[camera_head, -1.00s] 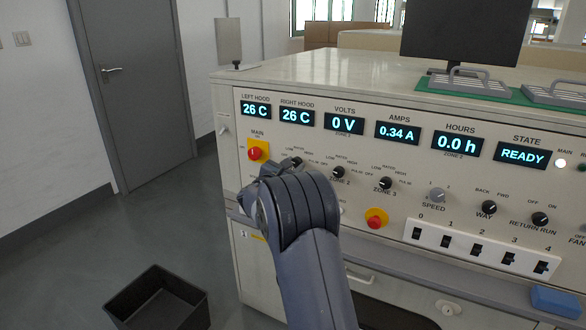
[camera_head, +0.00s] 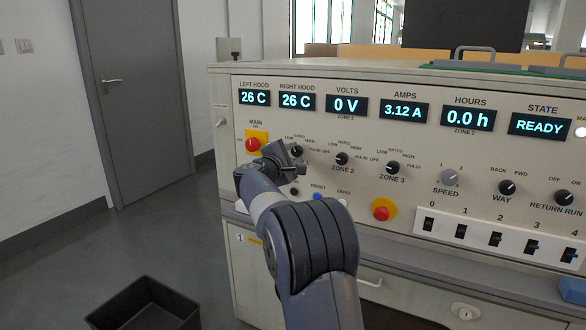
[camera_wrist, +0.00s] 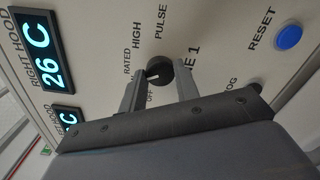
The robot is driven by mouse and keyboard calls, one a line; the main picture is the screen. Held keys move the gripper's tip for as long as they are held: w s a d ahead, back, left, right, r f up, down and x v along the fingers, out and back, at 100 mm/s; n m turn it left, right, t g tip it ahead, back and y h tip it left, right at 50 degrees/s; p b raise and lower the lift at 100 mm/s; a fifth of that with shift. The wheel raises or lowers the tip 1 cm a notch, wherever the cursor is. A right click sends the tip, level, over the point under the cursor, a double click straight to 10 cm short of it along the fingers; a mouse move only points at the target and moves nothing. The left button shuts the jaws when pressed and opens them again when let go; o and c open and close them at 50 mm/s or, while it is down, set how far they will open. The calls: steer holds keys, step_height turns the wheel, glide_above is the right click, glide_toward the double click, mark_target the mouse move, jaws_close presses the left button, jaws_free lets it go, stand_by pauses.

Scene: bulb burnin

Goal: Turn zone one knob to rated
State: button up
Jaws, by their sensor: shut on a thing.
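The zone one knob (camera_wrist: 159,70) is a black round knob on the cream panel. In the wrist view my gripper (camera_wrist: 160,84) has one finger on each side of it and is shut on it. A pale mark on the knob points to the left side, between the OFF and RATED labels; the exact setting is hard to tell.
The zone 2 knob (camera_head: 342,159) and zone 3 knob (camera_head: 392,167) are to the right. A red main switch (camera_head: 253,144) is close on the left. A blue reset button (camera_wrist: 289,37) and a red emergency button (camera_head: 381,210) are below. The amps display (camera_head: 404,112) reads 3.12 A.

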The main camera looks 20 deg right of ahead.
steer(key=m+b, duration=0.4)
steer(key=shift+f, duration=0.25)
steer(key=shift+r+m+b, duration=0.15)
steer(key=shift+m+b, duration=0.45)
steer(key=shift+m, duration=0.2)
steer(key=o, duration=1)
steer(key=shift+r, duration=0.1)
steer(key=v, duration=1)
steer(key=shift+s+a+p, duration=0.25)
steer(key=shift+a+p, duration=0.05)
steer(key=shift+p, duration=0.05)
